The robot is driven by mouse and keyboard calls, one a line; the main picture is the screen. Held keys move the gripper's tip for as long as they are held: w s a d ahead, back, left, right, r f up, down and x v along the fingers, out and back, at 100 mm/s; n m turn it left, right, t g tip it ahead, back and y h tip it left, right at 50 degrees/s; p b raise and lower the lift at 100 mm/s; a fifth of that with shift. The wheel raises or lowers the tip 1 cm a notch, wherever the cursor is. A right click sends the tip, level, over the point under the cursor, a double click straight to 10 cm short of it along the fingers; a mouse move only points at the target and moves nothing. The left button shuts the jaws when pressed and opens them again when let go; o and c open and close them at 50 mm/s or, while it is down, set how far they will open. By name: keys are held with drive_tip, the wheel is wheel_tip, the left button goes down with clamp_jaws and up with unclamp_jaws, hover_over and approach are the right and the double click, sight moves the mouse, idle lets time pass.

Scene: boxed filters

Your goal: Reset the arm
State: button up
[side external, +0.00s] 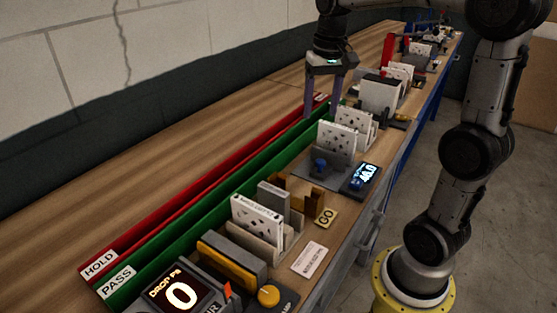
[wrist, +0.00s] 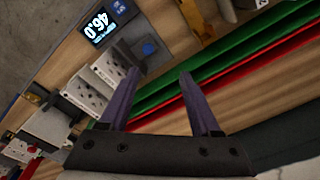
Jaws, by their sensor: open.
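My gripper (side external: 326,97) hangs over the workbench in the side external view, fingers pointing down above the far part of the red and green trays. Its purple fingers are apart with nothing between them, and the wrist view shows the same open gripper (wrist: 160,85). White boxed filters with dark spots (side external: 338,139) stand in a grey holder just right of and nearer than the fingers. In the wrist view, white filters (wrist: 85,92) lie to the left of the fingers. Another white filter (side external: 257,220) stands in a nearer holder.
The red HOLD tray (side external: 190,197) and green PASS tray (side external: 215,205) run along the bench. A display reading 46.0 (side external: 365,174), a GO gauge (side external: 325,217) and a counter reading 0 (side external: 180,295) line the front side. The wooden bench left of the trays (side external: 150,160) is bare.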

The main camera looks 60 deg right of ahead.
drive_tip(key=s+a+f+n+t, duration=0.2)
drive_tip(key=s+a+n, duration=0.2)
drive_tip(key=s+a, duration=0.2)
drive_tip(key=s+a+f+n+t, duration=0.2)
drive_tip(key=s+a+n, duration=0.2)
drive_tip(key=s+a, duration=0.2)
drive_tip(key=shift+s+a+t, duration=0.2)
drive_tip(key=shift+s+t, duration=0.2)
drive_tip(key=shift+s, duration=0.8)
